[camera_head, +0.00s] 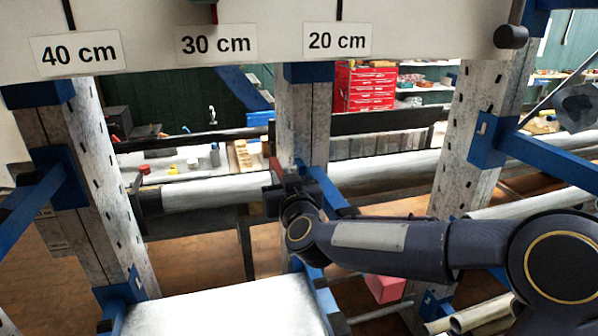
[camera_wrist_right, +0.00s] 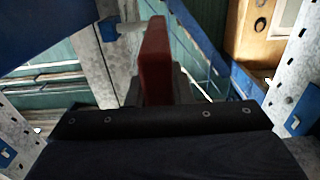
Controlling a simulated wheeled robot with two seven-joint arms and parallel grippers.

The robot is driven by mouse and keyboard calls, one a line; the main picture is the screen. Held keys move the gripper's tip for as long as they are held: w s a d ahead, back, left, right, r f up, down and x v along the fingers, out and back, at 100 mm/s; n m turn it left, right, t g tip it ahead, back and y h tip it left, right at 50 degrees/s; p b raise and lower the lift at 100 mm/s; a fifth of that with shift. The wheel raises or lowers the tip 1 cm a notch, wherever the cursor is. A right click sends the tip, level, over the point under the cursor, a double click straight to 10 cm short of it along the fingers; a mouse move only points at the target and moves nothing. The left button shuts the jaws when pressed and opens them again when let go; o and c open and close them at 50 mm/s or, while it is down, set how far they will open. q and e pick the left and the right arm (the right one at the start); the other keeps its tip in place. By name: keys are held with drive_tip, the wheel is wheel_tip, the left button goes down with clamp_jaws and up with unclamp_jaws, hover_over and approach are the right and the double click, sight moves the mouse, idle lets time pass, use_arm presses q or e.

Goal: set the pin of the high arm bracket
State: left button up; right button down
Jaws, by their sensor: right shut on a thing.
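My right gripper (camera_head: 277,180) is at the middle upright (camera_head: 303,120), below the 30 cm and 20 cm labels. It is shut on a red flat piece (camera_head: 275,168), which I take for the pin's handle. In the right wrist view the red piece (camera_wrist_right: 155,55) stands up between the jaws. A pale rod (camera_wrist_right: 128,29) reaches from near it leftward to a blue part (camera_wrist_right: 107,28); whether it enters a hole is not clear. A blue bracket arm (camera_head: 328,188) slopes down beside the gripper in the head view. My left gripper is not in view.
A pale board (camera_head: 270,25) with distance labels crosses the top. Uprights with blue brackets stand left (camera_head: 105,190) and right (camera_head: 470,140). Long tubes (camera_head: 205,192) lie behind the gripper. A white surface (camera_head: 225,308) is at the front.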

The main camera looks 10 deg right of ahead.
drive_tip(key=shift+a, duration=0.25)
drive_tip(key=c, duration=1.3)
unclamp_jaws()
drive_tip(key=shift+a, duration=0.2)
drive_tip(key=shift+d, duration=0.1)
drive_tip(key=shift+s, duration=0.15)
drive_tip(key=shift+s, duration=0.35)
drive_tip(key=s+b, duration=0.1)
drive_tip(key=s, duration=0.6)
drive_tip(key=shift+d+b, duration=0.1)
drive_tip(key=shift+b, duration=0.2)
